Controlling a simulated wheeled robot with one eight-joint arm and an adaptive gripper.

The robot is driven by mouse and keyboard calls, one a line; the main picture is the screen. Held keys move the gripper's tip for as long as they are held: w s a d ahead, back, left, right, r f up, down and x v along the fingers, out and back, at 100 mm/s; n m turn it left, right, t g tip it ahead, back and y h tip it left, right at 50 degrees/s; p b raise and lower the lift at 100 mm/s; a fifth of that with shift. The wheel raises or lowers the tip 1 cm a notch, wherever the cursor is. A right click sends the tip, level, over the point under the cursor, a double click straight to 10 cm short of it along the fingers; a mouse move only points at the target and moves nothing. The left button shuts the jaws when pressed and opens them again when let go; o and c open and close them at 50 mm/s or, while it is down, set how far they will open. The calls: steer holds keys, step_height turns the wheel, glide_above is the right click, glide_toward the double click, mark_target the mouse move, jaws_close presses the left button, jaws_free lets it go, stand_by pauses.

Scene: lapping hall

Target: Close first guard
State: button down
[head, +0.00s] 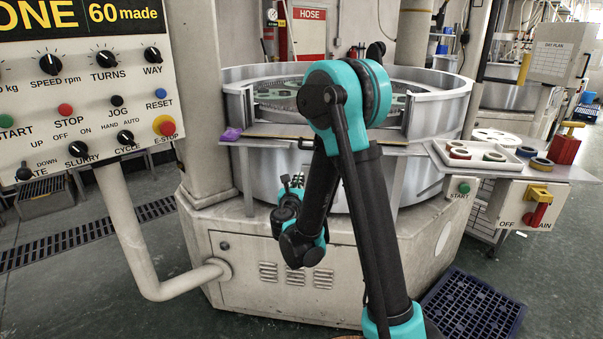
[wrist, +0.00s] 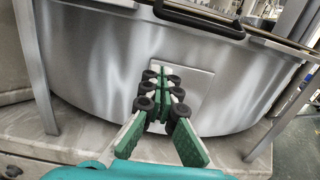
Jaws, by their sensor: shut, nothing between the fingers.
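A round metal-walled machine (head: 440,106) stands ahead, its ring wall open at the front. Through this gap a green-and-grey plate inside shows. A curved shiny metal panel (wrist: 95,70) fills the wrist view, with a black handle (wrist: 200,20) along its top; it looks like the guard, in a lowered position, but I cannot be sure. My gripper (wrist: 163,78) is shut and empty in front of a small square plate on the panel, below the handle. I cannot tell whether it touches.
A control panel (head: 85,100) on a bent pipe stands at left. A purple item (head: 231,134) lies on the front ledge. At right a white tray (head: 462,160) holds several rings, above START and DRAIN controls. A blue grate (head: 470,305) lies on the floor.

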steer(key=w+d+r, duration=0.2)
steer(key=w+r, duration=0.2)
steer(key=w, duration=0.5)
steer(key=shift+r, duration=0.15)
steer(key=shift+r, duration=0.1)
